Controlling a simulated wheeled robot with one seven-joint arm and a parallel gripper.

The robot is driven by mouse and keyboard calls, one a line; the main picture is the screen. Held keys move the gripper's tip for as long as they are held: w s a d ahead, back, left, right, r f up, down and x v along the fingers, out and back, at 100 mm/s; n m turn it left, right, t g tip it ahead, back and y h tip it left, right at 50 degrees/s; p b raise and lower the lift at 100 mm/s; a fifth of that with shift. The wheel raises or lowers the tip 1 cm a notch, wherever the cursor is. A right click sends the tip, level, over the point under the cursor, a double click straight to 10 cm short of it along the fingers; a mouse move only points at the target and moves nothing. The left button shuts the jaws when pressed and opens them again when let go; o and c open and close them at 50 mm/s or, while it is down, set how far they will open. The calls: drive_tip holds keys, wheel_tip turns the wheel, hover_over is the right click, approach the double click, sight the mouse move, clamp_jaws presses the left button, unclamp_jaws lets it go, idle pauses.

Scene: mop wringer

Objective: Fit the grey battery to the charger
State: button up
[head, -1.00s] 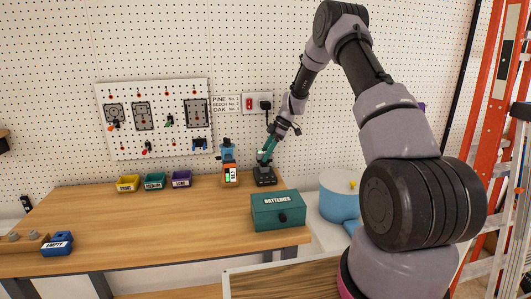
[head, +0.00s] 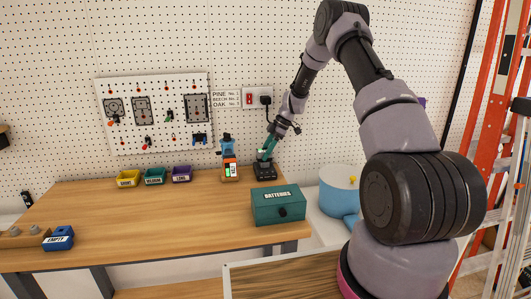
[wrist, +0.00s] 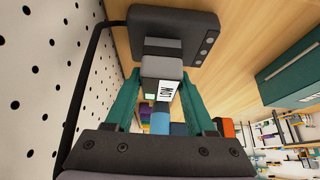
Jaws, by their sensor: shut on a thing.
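My gripper (wrist: 160,78) has teal fingers, shut on the grey battery (wrist: 158,67), which carries a white label with dark letters. In the wrist view the battery's far end overlaps the black charger (wrist: 175,24); I cannot tell whether it is touching, seated or just above. In the head view my gripper (head: 267,148) is directly above the charger (head: 265,174), at the bench's back right. The battery is small and partly hidden by the fingers there.
An orange and blue device (head: 229,172) stands close left of the charger. A green box marked BATTERIES (head: 278,208) is in front. Yellow, teal and purple bins (head: 154,177) stand further left. The charger cable runs near the pegboard wall. The middle of the bench (head: 150,215) is clear.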

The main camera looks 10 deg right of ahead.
drive_tip(key=shift+f, duration=0.1)
drive_tip(key=o, duration=1.4)
drive_tip(key=v, duration=1)
drive_tip(key=s+r+m+t+h, duration=0.15)
drive_tip(key=s+r+m, duration=0.4)
drive_tip(key=r, duration=0.75)
drive_tip(key=s+r+m+t+h, duration=0.2)
drive_tip(key=s+r+m, duration=0.3)
drive_tip(key=s+r, duration=0.65)
drive_tip(key=s+m+t, duration=0.1)
drive_tip(key=s+m, duration=0.3)
drive_tip(key=s, duration=0.3)
drive_tip(key=s+r+m+t, duration=0.1)
drive_tip(key=s+m, duration=0.2)
drive_tip(key=s, duration=0.5)
drive_tip(key=s+r+m+t, duration=0.1)
drive_tip(key=s+m, duration=0.3)
drive_tip(key=s, duration=0.4)
drive_tip(key=shift+s+d+m+t+h, duration=0.1)
drive_tip(key=shift+s+m+t+h, duration=0.05)
drive_tip(key=shift+m+t+h, duration=0.15)
